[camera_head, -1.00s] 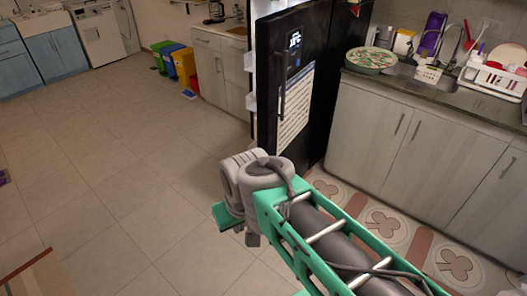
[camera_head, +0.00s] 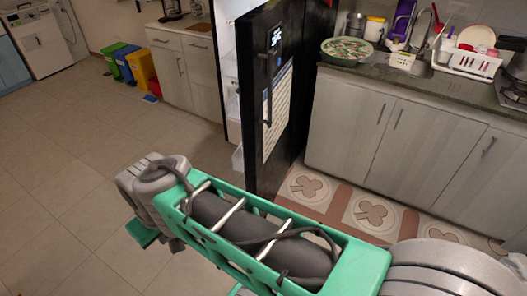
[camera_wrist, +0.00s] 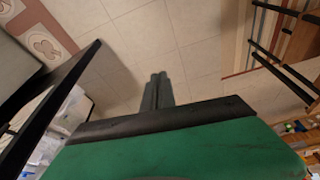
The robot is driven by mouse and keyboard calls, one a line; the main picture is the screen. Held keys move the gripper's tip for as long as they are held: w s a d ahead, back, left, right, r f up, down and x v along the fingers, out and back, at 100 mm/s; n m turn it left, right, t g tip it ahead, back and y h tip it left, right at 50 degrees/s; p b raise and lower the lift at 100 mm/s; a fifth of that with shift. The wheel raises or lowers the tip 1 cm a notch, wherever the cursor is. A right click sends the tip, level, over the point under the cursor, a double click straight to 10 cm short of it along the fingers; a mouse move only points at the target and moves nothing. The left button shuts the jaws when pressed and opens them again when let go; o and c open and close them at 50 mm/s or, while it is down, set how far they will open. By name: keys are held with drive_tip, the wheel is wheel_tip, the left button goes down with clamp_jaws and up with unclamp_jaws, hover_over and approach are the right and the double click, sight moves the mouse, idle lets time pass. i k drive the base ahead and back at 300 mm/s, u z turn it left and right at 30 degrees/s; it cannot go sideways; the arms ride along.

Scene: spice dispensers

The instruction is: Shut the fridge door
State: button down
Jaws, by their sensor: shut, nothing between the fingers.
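The black fridge door (camera_head: 272,100) stands open in the head view, with a dark vertical handle, a small lit display and a white sheet of text on its front. The fridge's pale inside and door shelves show at its left edge. In the wrist view the door (camera_wrist: 48,98) is a dark slanted panel at left, with the stocked fridge interior (camera_wrist: 72,112) behind it. My gripper (camera_wrist: 158,76) is shut and empty, over bare floor, to the right of the door's edge and apart from it. In the head view my green arm crosses in front of the door's lower part; the fingers are hidden.
Grey cabinets with a sink counter (camera_head: 400,125) stand right of the fridge, with a patterned mat (camera_head: 372,212) before them. Colored bins (camera_head: 138,70) stand at back left. The tiled floor at left is clear. Wooden furniture (camera_wrist: 290,45) stands at right in the wrist view.

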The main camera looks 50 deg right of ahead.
sight(265, 180)
drive_tip(key=z, duration=0.75)
drive_tip(key=i, duration=0.95)
drive_tip(key=z, duration=0.25)
